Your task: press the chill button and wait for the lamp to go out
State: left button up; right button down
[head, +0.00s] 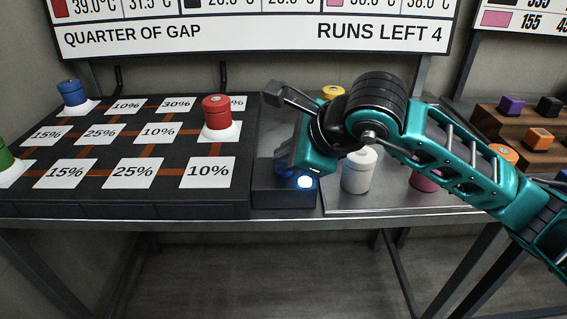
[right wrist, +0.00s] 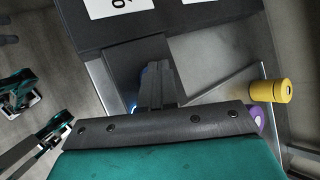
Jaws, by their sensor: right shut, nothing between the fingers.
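My right gripper (head: 285,163) is shut and empty, its fingertips pointing down over the small dark box (head: 270,202) at the table's front edge. A bit of blue, likely the chill button, shows at the fingertips, mostly hidden by the gripper; I cannot tell whether it is pressed down. The lamp (head: 305,182) on the box's front right glows bright blue-white. In the right wrist view the shut fingers (right wrist: 155,85) stand over the box, with blue beside them. My left gripper is not seen in the head view.
Left of the box is a dark board (head: 120,195) with percentage cards, a red canister (head: 217,112) and a blue canister (head: 71,93). A white canister (head: 359,171) stands close to the right of my gripper on a metal plate. A yellow canister (right wrist: 270,91) stands farther back.

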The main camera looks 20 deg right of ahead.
jog(key=shift+r+p, duration=0.5)
jog(key=shift+r, duration=0.4)
notch_tip(320, 180, up, 5)
jog(key=p, duration=0.3)
dwell(0.6)
